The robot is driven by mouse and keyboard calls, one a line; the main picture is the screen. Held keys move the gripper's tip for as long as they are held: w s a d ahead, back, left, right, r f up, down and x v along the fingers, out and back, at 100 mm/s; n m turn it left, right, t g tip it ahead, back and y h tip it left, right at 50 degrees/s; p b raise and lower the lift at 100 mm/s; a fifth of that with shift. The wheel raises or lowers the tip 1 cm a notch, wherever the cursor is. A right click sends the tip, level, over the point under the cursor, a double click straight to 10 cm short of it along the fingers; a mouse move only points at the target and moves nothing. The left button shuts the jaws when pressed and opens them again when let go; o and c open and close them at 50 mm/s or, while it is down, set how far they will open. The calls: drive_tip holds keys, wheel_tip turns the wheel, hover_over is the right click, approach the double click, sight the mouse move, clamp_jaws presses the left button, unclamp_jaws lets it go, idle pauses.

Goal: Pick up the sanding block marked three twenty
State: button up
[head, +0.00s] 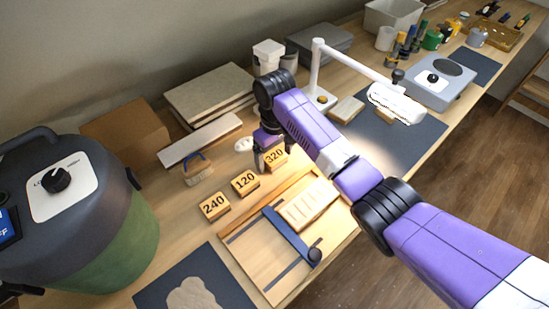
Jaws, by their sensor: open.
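The sanding block marked 320 (275,156) lies on the wooden bench, the rightmost and farthest of three similar tan blocks in a slanting row. The block marked 120 (245,183) lies to its lower left, and the block marked 240 (214,206) lies beyond that. My gripper (268,164) points down at the 320 block, with one dark finger at its left and the arm crossing above its right side. The gripper is open. Part of the 320 block's top edge is hidden by the gripper, and I cannot tell whether the fingers touch it.
A wooden jig with a blue bar (291,237) lies just in front of the blocks. A brush (197,172) and a pale board (200,139) lie behind them. A large green and grey machine (75,215) stands at left. A white lamp (318,75) stands behind my arm.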

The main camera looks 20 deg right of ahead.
sight(274, 155)
drive_tip(key=c, duration=1.5)
drive_tip(key=shift+o, duration=0.2)
drive_tip(key=shift+r, duration=0.1)
wheel_tip(274, 155, up, 9)
drive_tip(key=shift+w+f+b, duration=0.1)
drive_tip(key=shift+f+b, duration=0.1)
drive_tip(key=shift+b, duration=0.15)
wheel_tip(274, 155, up, 11)
drive_tip(key=p, duration=0.7)
drive_tip(key=shift+r, duration=0.15)
drive_tip(key=o, duration=0.7)
drive_tip(key=c, duration=0.5)
